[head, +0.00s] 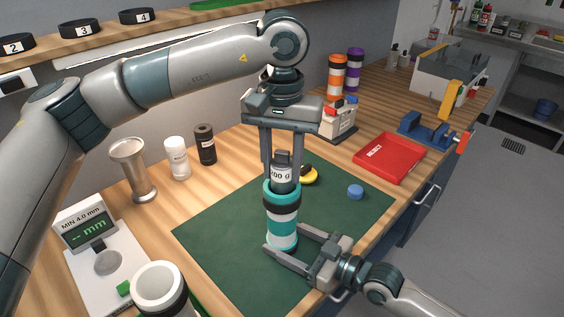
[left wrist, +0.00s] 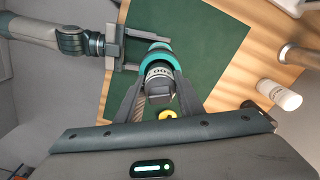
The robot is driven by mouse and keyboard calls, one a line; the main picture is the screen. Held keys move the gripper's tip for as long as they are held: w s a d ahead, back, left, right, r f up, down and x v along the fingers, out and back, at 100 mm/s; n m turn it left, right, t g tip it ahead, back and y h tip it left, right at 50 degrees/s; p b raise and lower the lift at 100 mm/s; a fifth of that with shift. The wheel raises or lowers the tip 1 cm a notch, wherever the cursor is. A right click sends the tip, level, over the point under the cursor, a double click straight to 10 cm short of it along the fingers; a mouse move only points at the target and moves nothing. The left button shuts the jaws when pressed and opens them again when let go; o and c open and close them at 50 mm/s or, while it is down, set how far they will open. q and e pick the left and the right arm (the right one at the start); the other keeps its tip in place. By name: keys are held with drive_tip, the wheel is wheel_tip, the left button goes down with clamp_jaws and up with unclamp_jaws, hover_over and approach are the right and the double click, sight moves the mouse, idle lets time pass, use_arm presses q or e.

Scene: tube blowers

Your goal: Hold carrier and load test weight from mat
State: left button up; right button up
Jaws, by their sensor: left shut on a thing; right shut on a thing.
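The carrier (head: 282,226) is a teal and white tube with a black band, standing upright on the green mat (head: 220,230). My right gripper (head: 284,241) is shut on its lower part, one finger on each side. The test weight (head: 281,175) is a dark cylinder with a white "200 g" label. My left gripper (head: 281,160) is above the carrier, shut on the weight. The weight is upright at the carrier's open top; its lower end is hidden by the teal rim. The left wrist view shows the weight (left wrist: 160,82) between my fingers, with the teal rim (left wrist: 160,54) around it.
A yellow and black piece (head: 309,175) and a blue cap (head: 355,192) lie on the mat. A red tray (head: 390,158) is at right. A metal cup (head: 132,168), white bottle (head: 177,158) and black cylinder (head: 206,145) stand at left. A gauge (head: 100,262) is at front left.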

use_arm(q)
drive_tip(key=shift+f, duration=0.75)
drive_tip(key=o, duration=2.2)
drive_tip(key=shift+o, duration=1)
wheel_tip(320, 180, up, 12)
drive_tip(key=shift+f, duration=0.1)
use_arm(e)
drive_tip(key=o, duration=1.3)
drive_tip(key=shift+v, duration=6.05)
